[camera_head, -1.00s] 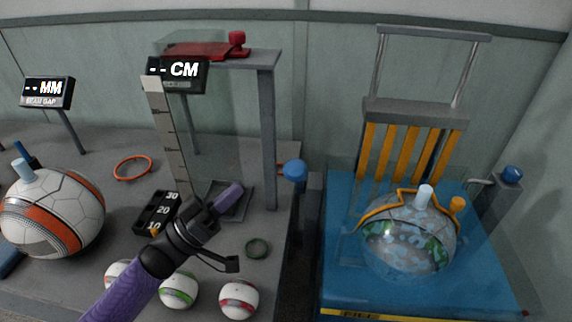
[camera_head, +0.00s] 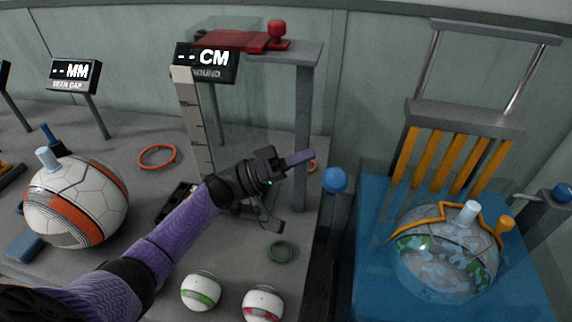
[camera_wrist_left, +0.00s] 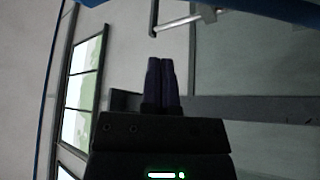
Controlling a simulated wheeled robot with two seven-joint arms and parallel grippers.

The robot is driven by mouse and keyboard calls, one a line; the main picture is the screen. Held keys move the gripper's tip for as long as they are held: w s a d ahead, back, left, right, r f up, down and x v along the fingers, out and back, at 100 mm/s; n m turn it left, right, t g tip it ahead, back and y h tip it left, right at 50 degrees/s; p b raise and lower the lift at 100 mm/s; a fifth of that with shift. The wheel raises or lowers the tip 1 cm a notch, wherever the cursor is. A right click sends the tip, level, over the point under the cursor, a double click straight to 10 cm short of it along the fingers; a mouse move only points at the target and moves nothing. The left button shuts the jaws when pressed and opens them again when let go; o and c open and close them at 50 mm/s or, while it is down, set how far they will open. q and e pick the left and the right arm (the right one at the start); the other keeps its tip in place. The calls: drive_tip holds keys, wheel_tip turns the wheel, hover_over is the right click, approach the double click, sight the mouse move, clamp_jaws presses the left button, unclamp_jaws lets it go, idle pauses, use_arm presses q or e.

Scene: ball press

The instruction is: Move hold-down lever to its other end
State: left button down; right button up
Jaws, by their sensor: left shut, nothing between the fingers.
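My left gripper (camera_head: 302,157) is shut and empty, raised over the right part of the grey table. Its shut purple fingers also show in the wrist view (camera_wrist_left: 160,80). A blue ball knob (camera_head: 335,180) on a grey post stands just right of the fingertips, apart from them. An orange bar with an orange knob (camera_head: 506,223) lies across a clear, patterned ball (camera_head: 447,262). No label shows which of these is the hold-down lever. My right gripper is out of view.
The blue press table (camera_head: 372,292) carries a grey frame with yellow slats (camera_head: 437,158). A grey stand with a red piece (camera_head: 240,42) on top is behind my gripper. A large orange-banded ball (camera_head: 77,200) and small balls (camera_head: 201,290) occupy the grey table.

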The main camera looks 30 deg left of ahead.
use_arm(q)
drive_tip(key=d, duration=0.1)
drive_tip(key=d+f, duration=0.1)
drive_tip(key=d, duration=0.2)
drive_tip(key=shift+s+f+b, duration=0.2)
drive_tip(key=shift+s+b, duration=0.1)
drive_tip(key=shift+b, duration=0.1)
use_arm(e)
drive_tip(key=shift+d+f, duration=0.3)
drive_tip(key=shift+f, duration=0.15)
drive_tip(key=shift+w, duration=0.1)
use_arm(q)
drive_tip(key=shift+d, duration=0.1)
drive_tip(key=s+d+f+m+g+h+b, duration=0.1)
drive_tip(key=s+f+m+g+h+b, duration=0.1)
drive_tip(key=s+f+m, duration=0.4)
drive_tip(key=f+h+b, duration=0.1)
drive_tip(key=b, duration=0.1)
drive_tip(key=shift+d+b, duration=0.3)
drive_tip(key=shift+b, duration=0.05)
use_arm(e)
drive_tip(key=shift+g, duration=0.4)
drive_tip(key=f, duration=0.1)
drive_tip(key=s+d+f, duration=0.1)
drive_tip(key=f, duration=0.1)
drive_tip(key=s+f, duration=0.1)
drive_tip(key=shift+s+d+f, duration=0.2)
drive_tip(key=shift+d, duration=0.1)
